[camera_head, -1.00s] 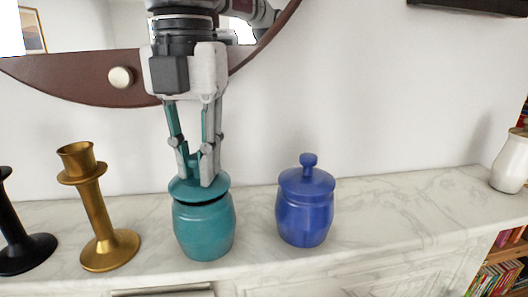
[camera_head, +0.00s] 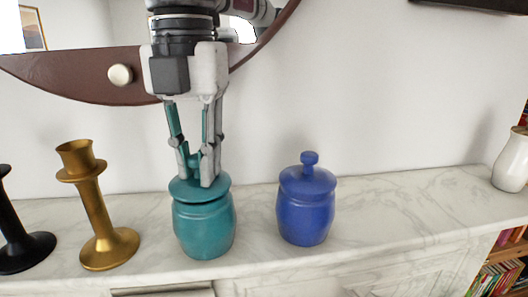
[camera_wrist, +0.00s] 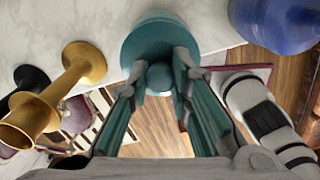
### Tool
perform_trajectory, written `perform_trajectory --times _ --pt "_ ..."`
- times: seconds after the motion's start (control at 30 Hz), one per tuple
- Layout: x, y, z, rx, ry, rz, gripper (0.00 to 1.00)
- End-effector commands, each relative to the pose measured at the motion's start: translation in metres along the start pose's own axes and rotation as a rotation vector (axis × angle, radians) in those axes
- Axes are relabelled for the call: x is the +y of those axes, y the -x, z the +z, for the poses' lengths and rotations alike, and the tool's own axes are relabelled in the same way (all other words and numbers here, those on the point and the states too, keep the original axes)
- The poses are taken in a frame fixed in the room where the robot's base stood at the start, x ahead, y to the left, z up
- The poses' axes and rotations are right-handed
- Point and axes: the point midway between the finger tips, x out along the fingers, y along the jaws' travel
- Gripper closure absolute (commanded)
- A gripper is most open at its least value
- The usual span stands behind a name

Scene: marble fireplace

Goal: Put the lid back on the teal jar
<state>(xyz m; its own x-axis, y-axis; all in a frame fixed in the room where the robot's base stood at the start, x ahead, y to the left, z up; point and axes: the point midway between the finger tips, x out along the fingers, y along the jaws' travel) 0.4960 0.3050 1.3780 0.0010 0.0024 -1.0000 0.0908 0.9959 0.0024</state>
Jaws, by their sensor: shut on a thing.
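The teal jar (camera_head: 205,230) stands upright on the marble mantel, left of the blue jar. Its teal lid (camera_head: 184,191) sits level at the jar's mouth, and no clear gap shows between them. My gripper (camera_head: 200,176) points straight down from above and is shut on the lid's knob. In the wrist view the round lid (camera_wrist: 140,38) lies below the fingers, and its ball knob (camera_wrist: 159,77) is between the fingertips of my gripper (camera_wrist: 160,75). The jar's body is mostly hidden under the lid there.
A blue jar with its lid on (camera_head: 306,212) stands to the right. A gold candlestick (camera_head: 98,215) and a black one (camera_head: 22,247) stand to the left. A white vase (camera_head: 512,160) is at the far right. The mantel (camera_head: 400,212) between blue jar and vase is clear.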

Motion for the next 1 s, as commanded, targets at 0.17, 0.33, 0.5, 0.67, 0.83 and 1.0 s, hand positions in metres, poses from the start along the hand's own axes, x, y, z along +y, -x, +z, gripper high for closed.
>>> perform_trajectory --times 0.17,0.33,0.5,0.67,0.83,1.0 --pt "0.0 0.0 0.0 0.0 0.0 0.0 1.0" --pt "0.0 0.0 -0.0001 0.0 0.0 0.0 0.7" --pt "0.0001 0.0 -0.0001 0.0 0.0 0.0 0.57" --pt "0.0001 -0.0002 -0.0001 0.0 0.0 0.0 0.46" --pt "0.0001 -0.0002 -0.0001 0.0 0.0 0.0 0.37" --pt "0.0001 0.0001 -0.0001 0.0 0.0 0.0 0.37"
